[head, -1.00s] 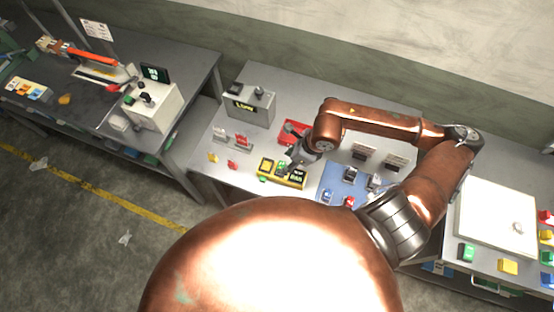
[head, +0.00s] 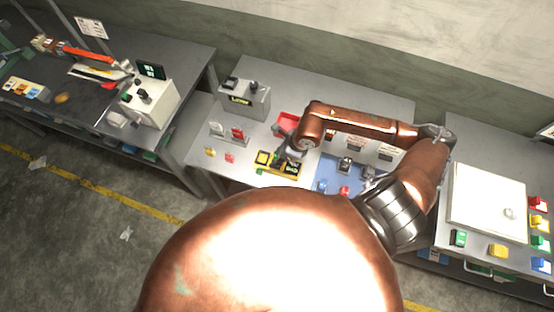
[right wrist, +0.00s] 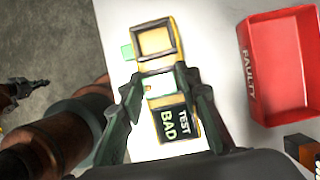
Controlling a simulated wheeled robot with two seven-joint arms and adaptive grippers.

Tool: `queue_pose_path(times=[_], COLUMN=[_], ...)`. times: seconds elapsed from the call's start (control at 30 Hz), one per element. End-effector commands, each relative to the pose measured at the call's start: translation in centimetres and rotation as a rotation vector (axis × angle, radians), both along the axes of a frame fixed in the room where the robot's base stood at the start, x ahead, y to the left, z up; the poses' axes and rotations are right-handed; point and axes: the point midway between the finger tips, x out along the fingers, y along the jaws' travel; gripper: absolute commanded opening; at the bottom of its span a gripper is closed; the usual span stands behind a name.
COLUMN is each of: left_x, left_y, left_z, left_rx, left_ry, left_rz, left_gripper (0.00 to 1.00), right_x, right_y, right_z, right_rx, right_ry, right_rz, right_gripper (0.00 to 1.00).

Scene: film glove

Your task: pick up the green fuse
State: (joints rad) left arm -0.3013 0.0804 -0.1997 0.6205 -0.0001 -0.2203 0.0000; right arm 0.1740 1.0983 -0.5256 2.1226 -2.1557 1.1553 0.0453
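The tester (right wrist: 176,137) is a yellow-and-black box with a square yellow frame at its far end; its display reads "TEST BAD". It stands on the bench under my right gripper (right wrist: 160,78). A pale green piece (right wrist: 160,86), seemingly the green fuse, shows between the fingers at the middle of the tester. The fingers stand on both sides of it; I cannot tell whether they touch it. In the head view my right gripper (head: 291,154) is small and partly hidden by its wrist. A small dark claw, probably my left gripper (right wrist: 28,86), shows at the right wrist view's left edge, its fingers unclear.
A red bin marked "FAULTY" (right wrist: 282,70) stands right of the tester in the right wrist view. A green tab (right wrist: 127,52) sits at the tester's left side. A grey box (head: 244,98) stands behind, and a blue mat (head: 330,177) with parts lies to the right.

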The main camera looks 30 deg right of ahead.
Motion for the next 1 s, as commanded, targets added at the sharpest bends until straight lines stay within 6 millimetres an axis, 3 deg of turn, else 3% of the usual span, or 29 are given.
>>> queue_pose_path(times=[0.4, 0.77, 1.0], left_x=[-0.1, 0.2, 0.2], left_y=[0.0, 0.0, -0.1], left_z=[0.0, -0.3, -1.8], left_rx=[0.000, 0.000, 0.000], left_ry=[0.003, -0.003, -0.002], left_rz=[0.000, -0.001, -0.001], left_gripper=[0.00, 0.00, 0.00], right_x=[0.0, 0.0, -0.1], right_y=[0.0, 0.0, -0.1], right_z=[0.0, 0.4, 3.2], right_rx=[-0.001, -0.001, -0.003], right_ry=[0.001, -0.001, -0.005], right_rz=[0.000, 0.001, 0.003], right_gripper=[0.01, 0.01, 0.01])
